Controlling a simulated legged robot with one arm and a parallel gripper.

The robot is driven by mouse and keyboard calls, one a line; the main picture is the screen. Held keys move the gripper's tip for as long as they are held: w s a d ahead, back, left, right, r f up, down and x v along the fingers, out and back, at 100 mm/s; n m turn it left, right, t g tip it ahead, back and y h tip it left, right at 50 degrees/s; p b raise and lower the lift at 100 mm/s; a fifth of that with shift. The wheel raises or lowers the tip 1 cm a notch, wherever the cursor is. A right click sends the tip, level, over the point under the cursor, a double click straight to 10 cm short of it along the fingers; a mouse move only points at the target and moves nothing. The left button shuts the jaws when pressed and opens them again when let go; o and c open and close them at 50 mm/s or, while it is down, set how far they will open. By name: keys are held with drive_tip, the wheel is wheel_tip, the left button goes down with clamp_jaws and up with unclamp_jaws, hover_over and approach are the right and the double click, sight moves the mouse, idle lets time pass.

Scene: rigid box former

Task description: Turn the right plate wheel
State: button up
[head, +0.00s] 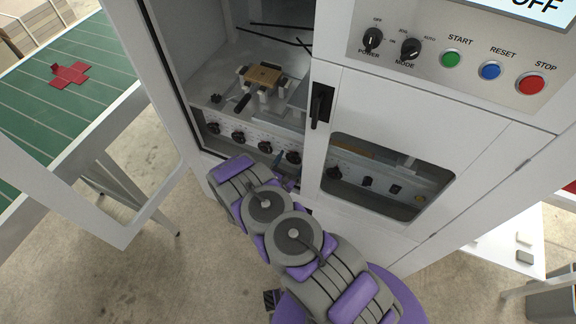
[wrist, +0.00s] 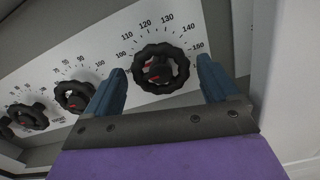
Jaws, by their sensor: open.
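A row of black hand wheels runs along a white scale panel in the open cabinet bay. The rightmost wheel of the row in the wrist view (wrist: 160,70) has red marks at its hub and a printed scale from 100 to 150; it also shows in the head view (head: 293,157). My gripper (wrist: 162,67) is open, with one blue finger to each side of this wheel. I cannot tell whether the fingers reach past its rim. In the head view my arm partly hides the gripper (head: 284,164).
Other wheels (wrist: 74,96) stand to the left. A closed windowed door (head: 470,125) and its black handle (head: 320,105) are close on the right. An open door (head: 120,215) stands at the left. A brown block (head: 263,76) sits in a fixture above the wheels.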

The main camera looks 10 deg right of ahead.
drive_tip(key=p+v, duration=0.2)
drive_tip(key=v, duration=1.5)
drive_tip(key=shift+a+p, duration=0.2)
drive_tip(key=shift+p, duration=0.15)
drive_tip(key=shift+s, duration=0.1)
